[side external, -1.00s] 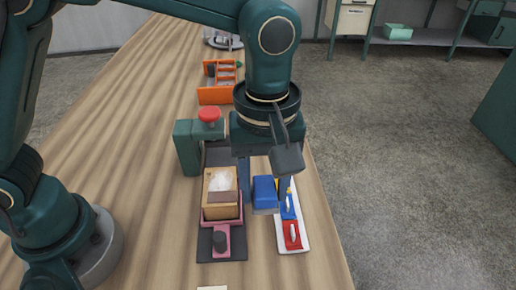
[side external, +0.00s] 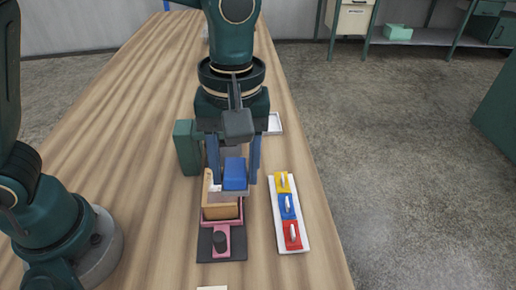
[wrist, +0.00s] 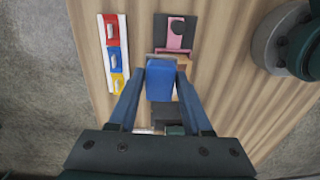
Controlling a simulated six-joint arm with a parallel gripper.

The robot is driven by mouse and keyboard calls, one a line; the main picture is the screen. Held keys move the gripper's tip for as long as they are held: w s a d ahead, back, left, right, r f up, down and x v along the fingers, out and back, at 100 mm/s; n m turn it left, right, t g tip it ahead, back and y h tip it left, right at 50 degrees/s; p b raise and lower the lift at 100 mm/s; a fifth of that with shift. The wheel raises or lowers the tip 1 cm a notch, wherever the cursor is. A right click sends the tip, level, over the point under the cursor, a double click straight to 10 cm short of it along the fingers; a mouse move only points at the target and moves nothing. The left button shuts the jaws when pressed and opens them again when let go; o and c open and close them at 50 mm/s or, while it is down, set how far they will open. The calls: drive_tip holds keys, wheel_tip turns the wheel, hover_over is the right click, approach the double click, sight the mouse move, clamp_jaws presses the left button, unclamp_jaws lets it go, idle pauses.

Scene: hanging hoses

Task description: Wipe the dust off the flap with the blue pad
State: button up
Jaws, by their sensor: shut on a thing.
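My gripper (side external: 234,180) is shut on the blue pad (side external: 235,172), a blue block with a pale grey underside. The pad is over the right part of the tan flap (side external: 207,192), which sits in a pink holder on a dark base. The flap's left edge and front show; the pad and fingers hide most of its top, so I cannot see the dust. I cannot tell whether the pad touches the flap. In the wrist view, the pad (wrist: 160,80) is between the two fingers, with a bit of the flap (wrist: 183,62) beyond it.
A white tray (side external: 305,246) with yellow, blue and red handled blocks lies to the right, near the table edge. A dark knob (side external: 220,241) stands on the base in front. A green block (side external: 186,147) stands behind left. The wooden table is clear at left.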

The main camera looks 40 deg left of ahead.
sight(219, 205)
drive_tip(key=shift+s+a+f, duration=0.3)
drive_tip(key=shift+a+f, duration=0.2)
drive_tip(key=shift+f, duration=0.45)
drive_tip(key=shift+s+a+f, duration=0.3)
drive_tip(key=shift+a+f, duration=0.15)
drive_tip(key=shift+f, duration=0.55)
drive_tip(key=shift+s+a+f, duration=0.3)
drive_tip(key=shift+a+f, duration=0.2)
drive_tip(key=shift+f, duration=0.45)
drive_tip(key=shift+w+a, duration=0.2)
drive_tip(key=shift+w, duration=0.1)
clamp_jaws()
drive_tip(key=shift+w+a, duration=2.45)
drive_tip(key=shift+s+d, duration=2.8)
wheel_tip(219, 205, up, 2)
drive_tip(key=shift+w+r, duration=0.15)
drive_tip(key=shift+r, duration=0.05)
drive_tip(key=shift+a+r, duration=0.1)
drive_tip(key=shift+r, duration=2.75)
